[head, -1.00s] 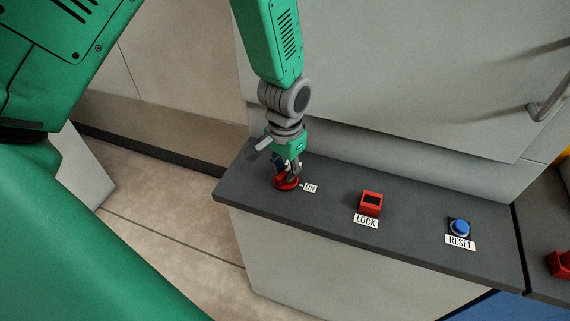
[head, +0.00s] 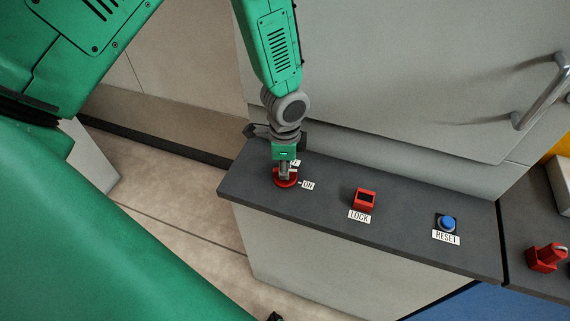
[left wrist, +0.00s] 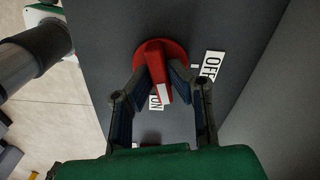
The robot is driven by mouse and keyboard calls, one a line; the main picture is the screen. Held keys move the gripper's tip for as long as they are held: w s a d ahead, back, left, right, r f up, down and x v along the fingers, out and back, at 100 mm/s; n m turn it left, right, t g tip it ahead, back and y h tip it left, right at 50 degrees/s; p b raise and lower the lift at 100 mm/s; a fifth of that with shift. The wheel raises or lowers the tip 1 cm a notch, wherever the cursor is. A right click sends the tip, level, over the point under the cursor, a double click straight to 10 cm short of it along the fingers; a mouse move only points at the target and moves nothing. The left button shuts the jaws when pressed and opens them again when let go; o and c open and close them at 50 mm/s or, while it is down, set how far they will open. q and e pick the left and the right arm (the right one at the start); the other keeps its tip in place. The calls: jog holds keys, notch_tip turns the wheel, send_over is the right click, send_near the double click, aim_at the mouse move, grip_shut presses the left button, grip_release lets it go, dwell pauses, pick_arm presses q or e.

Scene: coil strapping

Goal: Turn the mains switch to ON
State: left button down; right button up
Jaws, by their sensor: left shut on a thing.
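The mains switch (head: 284,184) is a red round knob with a raised bar handle at the left end of the dark counter. It also shows in the left wrist view (left wrist: 155,60). My left gripper (head: 285,172) points down onto it. In the left wrist view its two fingers (left wrist: 160,92) are shut on the red handle, one on each side. The OFF label (left wrist: 212,66) lies to the right of the knob.
On the same counter (head: 405,237) stand a red block with a LOCK label (head: 365,199) and a blue RESET button (head: 447,223). A red part (head: 546,257) sits on another counter at the right. A grey panel with a bar handle (head: 543,92) rises behind.

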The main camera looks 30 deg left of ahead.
pick_arm(q)
jog(key=shift+w+m+p, duration=0.15)
jog(key=shift+m+p, duration=0.4)
jog(key=shift+m, duration=1.05)
jog(key=c, duration=1.5)
grip_release()
jog(key=shift+c, duration=0.2)
jog(key=shift+r, duration=0.4)
notch_tip(320, 180, up, 11)
jog(key=shift+w, duration=0.1)
